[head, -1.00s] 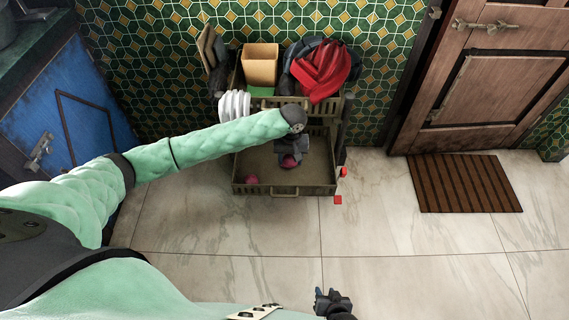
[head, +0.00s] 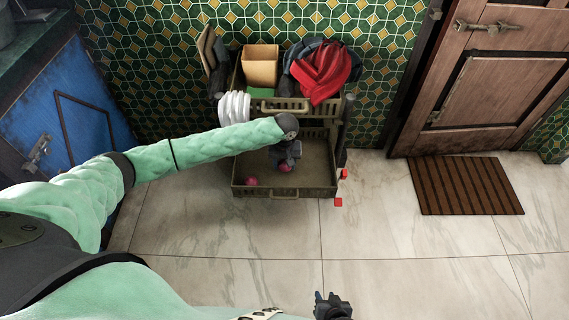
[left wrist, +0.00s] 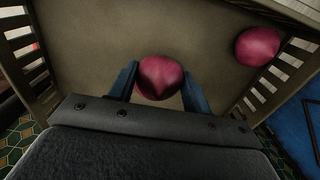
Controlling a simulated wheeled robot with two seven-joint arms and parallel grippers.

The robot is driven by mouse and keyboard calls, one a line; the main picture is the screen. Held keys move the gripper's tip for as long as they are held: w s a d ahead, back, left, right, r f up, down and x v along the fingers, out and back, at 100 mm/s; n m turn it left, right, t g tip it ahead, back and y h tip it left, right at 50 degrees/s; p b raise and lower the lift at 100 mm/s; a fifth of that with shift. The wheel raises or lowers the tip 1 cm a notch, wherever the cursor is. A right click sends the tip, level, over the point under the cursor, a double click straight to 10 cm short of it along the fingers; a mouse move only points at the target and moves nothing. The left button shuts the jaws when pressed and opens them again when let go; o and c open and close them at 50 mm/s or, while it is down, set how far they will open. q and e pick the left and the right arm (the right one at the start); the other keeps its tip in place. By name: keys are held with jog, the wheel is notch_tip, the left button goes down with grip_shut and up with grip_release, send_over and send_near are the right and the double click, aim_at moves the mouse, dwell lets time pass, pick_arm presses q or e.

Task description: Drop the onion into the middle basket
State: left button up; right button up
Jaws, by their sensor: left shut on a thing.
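A pink-red onion (left wrist: 160,77) is between the two blue fingers of my left gripper (left wrist: 158,90), which is shut on it. In the head view the same onion (head: 285,168) shows just below my left gripper (head: 287,160), over the pulled-out basket (head: 325,191) of the rack. A second onion (head: 251,181) lies in that basket near its front left; it also shows at the upper right in the left wrist view (left wrist: 257,46). I cannot tell whether the held onion touches the basket floor. My right gripper (head: 322,300) is at the bottom edge, its fingers too small to read.
The upper basket (head: 280,106) holds a tan box (head: 260,66) and a red cloth (head: 322,72). White plates (head: 235,106) are at its left. Small red pieces (head: 338,202) are on the floor right of the rack. A brown mat (head: 465,185) lies before the door (head: 505,90).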

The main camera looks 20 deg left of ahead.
pick_arm(q)
jog(key=shift+f+p, duration=0.3)
jog(key=shift+f, duration=0.1)
jog(key=shift+f, duration=0.25)
jog(key=o, duration=1)
